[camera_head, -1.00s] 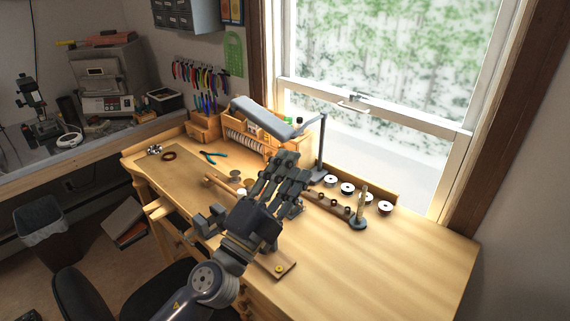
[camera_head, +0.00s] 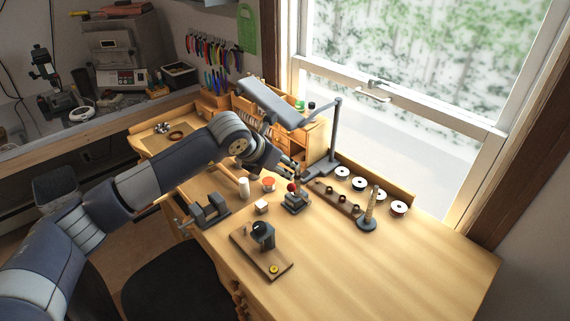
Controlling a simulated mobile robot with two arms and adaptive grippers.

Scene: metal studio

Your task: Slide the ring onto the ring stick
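The ring stick (camera_head: 370,206) appears to be the pale tapered rod standing upright on a dark round base at the right of the bench. I see no ring on it, though it is small in view. I cannot make out the ring for certain. My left gripper (camera_head: 290,172) reaches in from the left, low over the middle of the bench. It is just behind and above a small dark stand (camera_head: 296,204) with a red part (camera_head: 292,187). Its fingers are small and partly hidden by its own wrist, so I cannot tell whether it holds anything. My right gripper is out of view.
A long wooden strip (camera_head: 325,193) with several dark pieces lies between the stand and the stick. Several white spools (camera_head: 343,172) line the back edge. A desk lamp (camera_head: 335,135) rises behind the gripper. A wooden board (camera_head: 277,265) lies in front. The right bench surface is clear.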

